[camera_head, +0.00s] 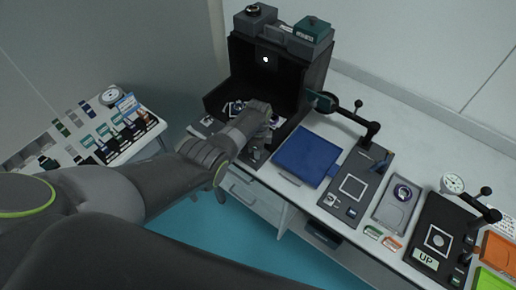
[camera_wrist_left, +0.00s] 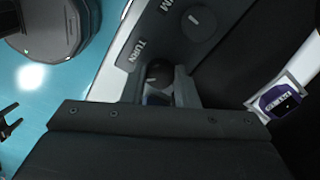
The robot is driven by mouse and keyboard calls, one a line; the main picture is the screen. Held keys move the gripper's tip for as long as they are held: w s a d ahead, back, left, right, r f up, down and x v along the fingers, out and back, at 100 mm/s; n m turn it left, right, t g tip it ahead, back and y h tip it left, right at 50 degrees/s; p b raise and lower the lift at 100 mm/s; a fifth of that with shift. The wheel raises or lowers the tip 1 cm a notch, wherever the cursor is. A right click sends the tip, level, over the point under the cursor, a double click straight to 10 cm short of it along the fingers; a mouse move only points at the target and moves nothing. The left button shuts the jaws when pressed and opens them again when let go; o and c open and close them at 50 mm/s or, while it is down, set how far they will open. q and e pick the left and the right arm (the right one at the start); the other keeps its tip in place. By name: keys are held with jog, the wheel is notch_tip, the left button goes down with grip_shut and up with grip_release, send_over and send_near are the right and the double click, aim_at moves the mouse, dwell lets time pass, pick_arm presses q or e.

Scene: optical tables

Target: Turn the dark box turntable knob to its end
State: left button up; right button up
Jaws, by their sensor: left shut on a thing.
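The dark box (camera_head: 270,62) stands open-fronted at the back of the table in the head view. My left gripper (camera_head: 254,147) reaches down to the front of this box; the arm covers the knob there. In the left wrist view the black turntable knob (camera_wrist_left: 158,72) sits on a grey panel beside the word TURN. My left gripper (camera_wrist_left: 159,88) is shut on this knob, with one finger on each side. The knob's lower part is hidden between the fingers. Two black prongs at the left edge of the wrist view may be my right gripper; they are cut off.
A second knob (camera_wrist_left: 198,22), with a label ending in M, is close by on the panel. A purple-and-white part (camera_wrist_left: 278,102) lies inside the box. A blue pad (camera_head: 308,155) and a dark stand (camera_head: 352,186) are to the right.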

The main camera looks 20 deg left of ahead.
pick_arm(q)
jog(key=m, duration=0.3)
jog(key=shift+w+r+m, duration=0.1)
jog(key=shift+w+m, duration=0.05)
jog(key=shift+m, duration=2.05)
jog(key=o, duration=0.7)
jog(key=shift+r, duration=0.1)
jog(key=shift+r+p, duration=0.35)
jog(key=shift+p, duration=0.05)
notch_tip(320, 180, up, 7)
jog(key=shift+r+p, duration=0.1)
jog(key=shift+p, duration=0.7)
notch_tip(320, 180, up, 9)
jog(key=shift+r+b, duration=0.15)
jog(key=shift+b, duration=0.4)
